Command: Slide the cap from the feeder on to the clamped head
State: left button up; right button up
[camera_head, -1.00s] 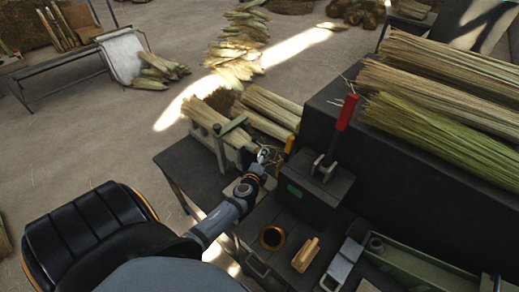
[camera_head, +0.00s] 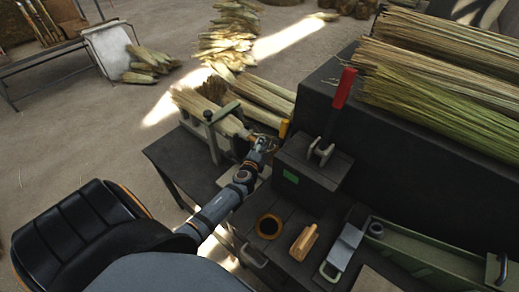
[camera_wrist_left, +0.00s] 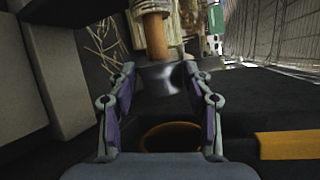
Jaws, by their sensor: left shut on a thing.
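My left gripper (camera_head: 264,143) is at the far side of the workbench, close to the near end of the broom head (camera_head: 208,112) held under a clamp bar. In the wrist view, the fingers of my left gripper (camera_wrist_left: 160,85) stand around a grey metallic piece, which looks like the cap (camera_wrist_left: 158,80). A wooden cylinder (camera_wrist_left: 155,35) stands just beyond this piece; whether they touch is unclear. An orange-brown rim (camera_wrist_left: 172,126) with a dark inside shows lower between the fingers; I cannot tell what it belongs to. In the head view the gripper hides most of the held piece. My right gripper is out of view.
A dark box with a red lever (camera_head: 344,88) stands right of the gripper, with a yellow part (camera_head: 284,128) close by. A dark round dish (camera_head: 269,226), a wooden block (camera_head: 304,242) and a green tray (camera_head: 430,263) are nearer. Straw bundles (camera_head: 420,90) lie at right.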

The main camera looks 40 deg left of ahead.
aim_at(246, 138)
pick_arm(q)
jog(key=shift+w+a+b, duration=0.15)
jog(key=shift+a+b, duration=0.1)
jog(key=shift+a, duration=1.55)
jog(key=shift+w+a+b, duration=0.1)
jog(key=shift+a+b, duration=0.15)
jog(key=shift+a, duration=1.5)
jog(key=o, duration=1.2)
jog(key=shift+c, duration=0.2)
jog(key=shift+s, duration=0.1)
jog(key=v, duration=1.2)
